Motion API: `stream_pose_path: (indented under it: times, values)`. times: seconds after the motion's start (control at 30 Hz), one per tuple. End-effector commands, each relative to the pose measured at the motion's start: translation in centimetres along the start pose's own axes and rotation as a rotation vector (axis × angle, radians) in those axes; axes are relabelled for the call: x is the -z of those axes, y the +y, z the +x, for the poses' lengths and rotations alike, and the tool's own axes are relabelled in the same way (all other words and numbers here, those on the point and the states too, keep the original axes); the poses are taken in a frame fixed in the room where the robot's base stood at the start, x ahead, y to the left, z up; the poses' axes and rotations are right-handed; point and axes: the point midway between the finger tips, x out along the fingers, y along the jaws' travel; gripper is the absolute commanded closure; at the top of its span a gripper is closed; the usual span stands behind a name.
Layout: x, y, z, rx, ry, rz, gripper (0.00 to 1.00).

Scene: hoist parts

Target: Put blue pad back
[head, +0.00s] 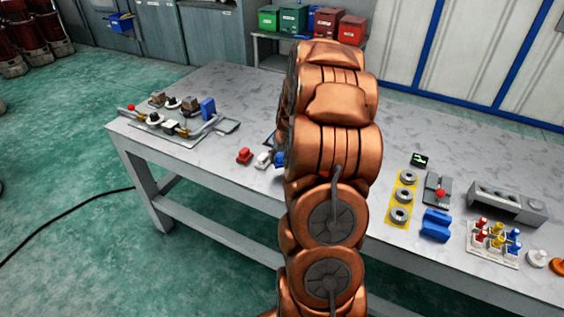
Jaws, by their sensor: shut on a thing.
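A small blue pad (279,159) shows at the left edge of my arm, close to the table top and beside a white pad (263,160) and a red pad (244,156). My copper-coloured arm hides the rest of it. Only a small dark sliver of my gripper (271,141) seems to show at the arm's left edge, just above the blue pad. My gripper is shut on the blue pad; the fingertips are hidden. I cannot tell whether the pad touches the table.
A fixture (170,128) with a red-knobbed lever and a blue block stands at the table's left end. Right of my arm are a yellow plate with rings (402,200), blue blocks (436,225) and a peg tray (492,243). Bare table (235,90) lies behind the fixture.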

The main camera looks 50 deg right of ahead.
Motion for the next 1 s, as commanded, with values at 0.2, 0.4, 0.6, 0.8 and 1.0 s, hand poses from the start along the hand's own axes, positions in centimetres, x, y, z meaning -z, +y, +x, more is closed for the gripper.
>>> stream_pose_path:
  times: [0.2, 0.4, 0.6, 0.8, 1.0]
  values:
    - [-0.4, 0.0, 1.1, 0.001, -0.002, 0.001, 0.78]
    - [-1.1, 0.1, 2.8, 0.0, 0.002, 0.002, 0.78]
    - [-1.2, 0.1, 3.2, -0.001, 0.004, 0.001, 0.78]
    - [-1.4, 0.1, 3.5, 0.0, 0.003, 0.001, 0.78]
    - [-1.4, 0.1, 3.5, 0.0, 0.002, 0.001, 0.3]
